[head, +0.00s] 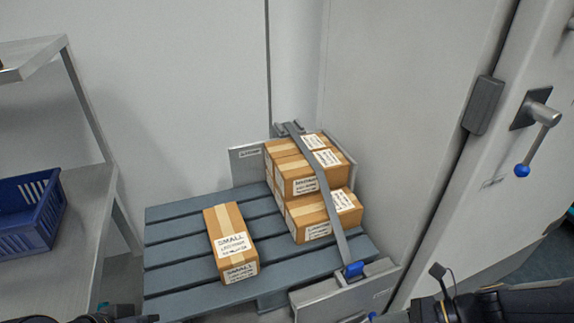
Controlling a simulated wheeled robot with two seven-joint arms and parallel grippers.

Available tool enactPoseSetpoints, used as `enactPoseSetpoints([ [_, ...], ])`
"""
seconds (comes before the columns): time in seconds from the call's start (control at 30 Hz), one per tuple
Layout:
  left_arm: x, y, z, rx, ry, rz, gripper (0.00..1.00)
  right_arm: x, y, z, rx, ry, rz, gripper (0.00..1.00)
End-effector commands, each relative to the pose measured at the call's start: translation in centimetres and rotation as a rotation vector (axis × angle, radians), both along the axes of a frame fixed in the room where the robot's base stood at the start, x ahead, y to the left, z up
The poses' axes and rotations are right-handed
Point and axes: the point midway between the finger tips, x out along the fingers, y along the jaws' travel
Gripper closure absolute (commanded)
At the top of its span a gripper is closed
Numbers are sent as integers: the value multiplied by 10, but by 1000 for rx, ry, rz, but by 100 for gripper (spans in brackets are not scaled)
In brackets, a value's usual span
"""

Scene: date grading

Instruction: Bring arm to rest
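Only dark parts of my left arm (100,318) show at the bottom left edge. My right arm (500,303) is a black shape at the bottom right, low and in front of the white door. I cannot make out the fingertips of either gripper, so whether they are open or shut is not clear. Neither arm visibly touches the cartons. One carton labelled SMALL (226,222) lies alone on the slatted blue-grey pallet (170,250). Several more cartons (300,180) are stacked at the pallet's back right, with a grey strap (322,190) across them.
A metal rack (85,215) with a blue crate (28,215) stands at the left. A blue-tipped buckle (354,270) is at the strap's front end, by a grey metal plate (330,298). A door handle with a blue knob (521,170) sticks out at the right. The pallet's left end is bare.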

Motion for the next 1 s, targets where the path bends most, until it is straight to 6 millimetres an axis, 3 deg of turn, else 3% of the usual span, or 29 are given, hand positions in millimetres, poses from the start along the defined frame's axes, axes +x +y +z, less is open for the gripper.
enactPoseSetpoints([
  [0.2, 0, 0, 0, 0, 0, 0, 64, -27, 4, 44, -427, -734, 631, 55],
  [0.4, 0, 0, 0, 0, 0, 0, 64, -40, -3, 70, -700, -1196, 1083, 55],
  [0.77, 0, 0, 2, 0, 0, 0, 64, -50, -14, 105, -1056, -1671, 1631, 55],
  [0.8, 0, 0, 22, 0, 1, 0, 64, -49, -14, 123, -1038, -1654, 1619, 55],
  [1.0, 0, 0, 66, 0, 0, 0, 64, -49, -14, 166, -1034, -1648, 1613, 55],
])
